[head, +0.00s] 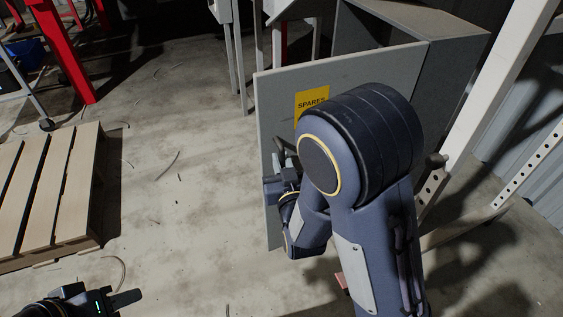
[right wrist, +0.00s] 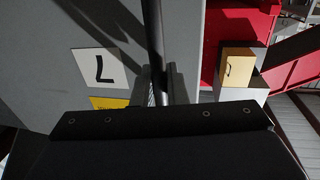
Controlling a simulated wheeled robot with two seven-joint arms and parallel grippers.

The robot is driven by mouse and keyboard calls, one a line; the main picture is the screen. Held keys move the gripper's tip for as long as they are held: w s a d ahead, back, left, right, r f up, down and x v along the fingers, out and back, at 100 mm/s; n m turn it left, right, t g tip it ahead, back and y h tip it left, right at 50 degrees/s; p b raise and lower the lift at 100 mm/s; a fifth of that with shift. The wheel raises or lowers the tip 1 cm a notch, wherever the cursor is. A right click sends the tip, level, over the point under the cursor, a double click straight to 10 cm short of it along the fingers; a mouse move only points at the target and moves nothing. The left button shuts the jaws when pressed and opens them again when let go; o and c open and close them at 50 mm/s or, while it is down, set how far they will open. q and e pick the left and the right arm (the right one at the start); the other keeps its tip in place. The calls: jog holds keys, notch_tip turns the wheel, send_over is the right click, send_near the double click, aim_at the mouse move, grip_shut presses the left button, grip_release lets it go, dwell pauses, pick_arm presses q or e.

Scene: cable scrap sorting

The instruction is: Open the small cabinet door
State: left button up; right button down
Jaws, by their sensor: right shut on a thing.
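The small cabinet's grey door (head: 276,105) carries a yellow SPARES label (head: 312,97). It stands swung out from the grey cabinet body (head: 455,60), with a dark gap behind its top edge. In the right wrist view, the dark bar handle (right wrist: 153,35) runs between the fingers of my right gripper (right wrist: 162,85), which is shut on it. In the head view, my right gripper (head: 281,172) is at the door's left part, and my forearm hides much of the door. My left gripper (head: 112,299) is at the lower left, away from the cabinet; its jaw opening is unclear.
A wooden pallet (head: 55,190) lies on the concrete floor at left. A pale steel post (head: 505,75) stands close right of the cabinet. Red legs (head: 68,60) stand at the back left. The floor between pallet and door is mostly clear.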

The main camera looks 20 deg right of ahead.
jog(key=shift+a, duration=0.1)
jog(key=c, duration=1.6)
grip_release()
jog(key=shift+o, duration=0.2)
jog(key=s, duration=0.7)
jog(key=shift+s+a, duration=0.15)
jog(key=shift+s, duration=0.25)
